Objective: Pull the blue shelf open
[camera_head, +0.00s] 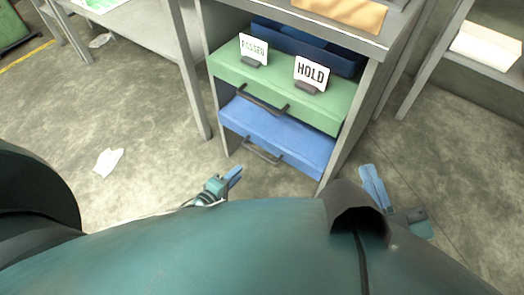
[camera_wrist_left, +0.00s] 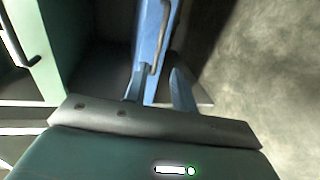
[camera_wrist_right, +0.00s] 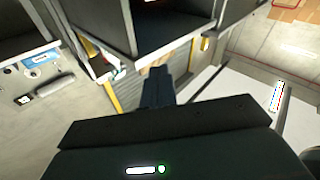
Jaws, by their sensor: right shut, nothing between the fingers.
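The blue shelf (camera_head: 288,138) is the lower drawer of a grey cabinet, below a green drawer (camera_head: 285,85). Its dark handle (camera_head: 262,152) is on the front. I cannot tell exactly how far out it stands. My left gripper (camera_head: 232,178) is just in front of and below that handle, apart from it. In the left wrist view my left fingers (camera_wrist_left: 158,90) are spread and empty, with the blue front and handle (camera_wrist_left: 160,40) beyond them. My right gripper (camera_head: 372,188) is shut and empty, right of the cabinet; it also shows in the right wrist view (camera_wrist_right: 157,85).
The green drawer carries a PASSED sign (camera_head: 254,48) and a HOLD sign (camera_head: 311,74), with a dark blue bin (camera_head: 310,47) behind. The cabinet's grey right side (camera_head: 350,130) stands near my right gripper. The floor left of the cabinet is mostly clear, with a white scrap (camera_head: 108,161).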

